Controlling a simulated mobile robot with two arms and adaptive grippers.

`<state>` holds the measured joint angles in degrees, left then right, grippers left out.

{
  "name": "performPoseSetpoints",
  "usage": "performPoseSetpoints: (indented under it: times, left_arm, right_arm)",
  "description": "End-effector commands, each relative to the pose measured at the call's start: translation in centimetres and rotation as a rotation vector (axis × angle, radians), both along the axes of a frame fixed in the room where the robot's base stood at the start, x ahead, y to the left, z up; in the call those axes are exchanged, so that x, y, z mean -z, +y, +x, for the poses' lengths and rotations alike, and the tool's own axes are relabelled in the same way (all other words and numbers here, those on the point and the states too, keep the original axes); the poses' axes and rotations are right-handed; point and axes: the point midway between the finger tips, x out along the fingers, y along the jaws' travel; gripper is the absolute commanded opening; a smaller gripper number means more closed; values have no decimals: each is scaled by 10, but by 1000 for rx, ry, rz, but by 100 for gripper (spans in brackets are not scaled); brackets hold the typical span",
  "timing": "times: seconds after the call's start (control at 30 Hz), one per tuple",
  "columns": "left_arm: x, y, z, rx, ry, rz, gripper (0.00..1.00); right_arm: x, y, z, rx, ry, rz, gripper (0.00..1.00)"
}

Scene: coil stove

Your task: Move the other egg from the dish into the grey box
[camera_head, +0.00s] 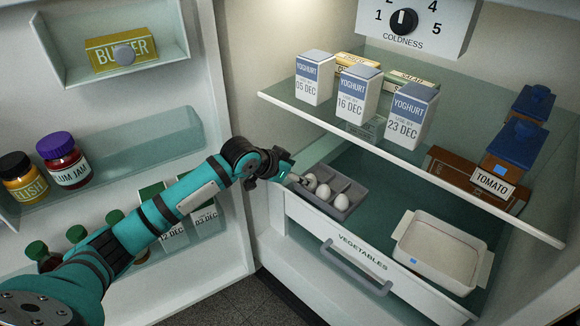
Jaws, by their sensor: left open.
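The grey box (357,193) is a divided tray near the left side of the vegetable drawer. My left gripper (294,178) is open at the box's left end, close by the leftmost egg. I cannot tell whether it touches that egg. My right gripper is out of view.
The open door on the left holds jars (62,160), bottles and butter (120,52). The drawer handle (355,268) sticks out in front.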

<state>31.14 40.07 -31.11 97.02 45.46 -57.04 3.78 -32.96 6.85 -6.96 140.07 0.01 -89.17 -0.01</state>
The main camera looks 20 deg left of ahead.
Motion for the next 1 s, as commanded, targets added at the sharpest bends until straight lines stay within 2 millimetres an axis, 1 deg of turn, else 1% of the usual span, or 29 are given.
performPoseSetpoints:
  times: [0.03,0.1,0.2,0.3,0.37,0.43,0.47,0.57,0.6,0.63,0.67,0.7,0.73,0.77,0.8,0.87,0.9,1.0]
  left_arm:
    - [-8,3,-7,1,1,1,62]
    - [-14,6,-13,1,2,2,62]
    - [-21,9,-20,0,0,0,62]
    - [-23,10,-23,0,1,-1,62]
    - [-22,9,-24,1,3,-1,62]
    - [-13,2,-31,10,15,0,62]
    - [-6,-3,-37,15,25,2,62]
    - [30,-28,-71,37,73,11,62]
    - [47,-39,-90,41,98,15,62]
    - [59,-47,-106,41,118,19,62]
    - [71,-54,-124,37,139,22,62]
    - [86,-60,-148,24,169,29,62]
    - [96,-63,-166,10,191,36,62]
    - [104,-65,-184,-8,217,41,62]
    - [114,-66,-208,-36,250,51,62]
    - [127,-62,-242,-86,304,70,62]
    - [133,-58,-264,-120,338,84,62]
    - [143,-45,-309,-200,416,119,62]
  right_arm:
    - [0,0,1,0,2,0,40]
    - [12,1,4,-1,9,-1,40]
    - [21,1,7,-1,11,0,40]
    - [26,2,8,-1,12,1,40]
    - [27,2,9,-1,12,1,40]
    - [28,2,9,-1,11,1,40]
    - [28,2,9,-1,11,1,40]
    - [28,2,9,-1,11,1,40]
    - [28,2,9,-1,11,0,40]
    - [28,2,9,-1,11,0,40]
    - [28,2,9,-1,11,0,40]
    - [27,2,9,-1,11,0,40]
    - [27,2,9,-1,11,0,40]
    - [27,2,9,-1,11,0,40]
    - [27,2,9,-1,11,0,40]
    - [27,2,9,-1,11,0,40]
    - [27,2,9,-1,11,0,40]
    - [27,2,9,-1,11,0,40]
